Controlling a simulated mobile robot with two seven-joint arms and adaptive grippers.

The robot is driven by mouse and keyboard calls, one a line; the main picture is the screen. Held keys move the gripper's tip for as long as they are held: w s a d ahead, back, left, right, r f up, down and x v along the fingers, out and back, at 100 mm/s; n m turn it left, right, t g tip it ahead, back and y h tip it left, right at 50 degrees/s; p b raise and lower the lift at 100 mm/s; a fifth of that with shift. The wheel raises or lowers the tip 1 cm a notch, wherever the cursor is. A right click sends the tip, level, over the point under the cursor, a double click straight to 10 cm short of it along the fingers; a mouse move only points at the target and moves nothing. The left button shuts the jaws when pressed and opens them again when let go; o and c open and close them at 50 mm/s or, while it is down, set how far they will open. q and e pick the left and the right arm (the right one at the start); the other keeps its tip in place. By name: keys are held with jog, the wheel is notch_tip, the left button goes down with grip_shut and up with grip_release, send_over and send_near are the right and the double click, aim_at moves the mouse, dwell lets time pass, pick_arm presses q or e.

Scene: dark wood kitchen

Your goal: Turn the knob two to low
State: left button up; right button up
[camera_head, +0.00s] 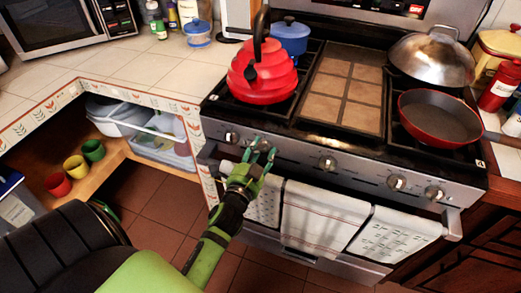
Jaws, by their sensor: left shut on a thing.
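The stove's front panel (360,178) carries a row of round metallic knobs. My left gripper (264,147) reaches up from below, with its teal fingers around the second knob from the left (263,145). It is shut on that knob, and the fingers partly hide it, so its pointer angle cannot be read. The leftmost knob (231,137) is just left of the gripper. The middle knob (327,163) and two knobs at the right, one of them here (396,182), stand free. My right gripper is not in view.
A red kettle (262,80) and a blue pot (290,37) stand on the left burners. A red pan (437,118) and a domed lid (431,60) are at the right. Towels (322,216) hang below the knobs. The tiled counter (150,68) is mostly clear.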

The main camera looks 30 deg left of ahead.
pick_arm(q)
jog(key=shift+a+r+n+p, duration=0.15)
jog(key=shift+n+p, duration=0.25)
jog(key=shift+n, duration=0.9)
jog(key=o, duration=1.1)
jog(key=shift+o, duration=0.2)
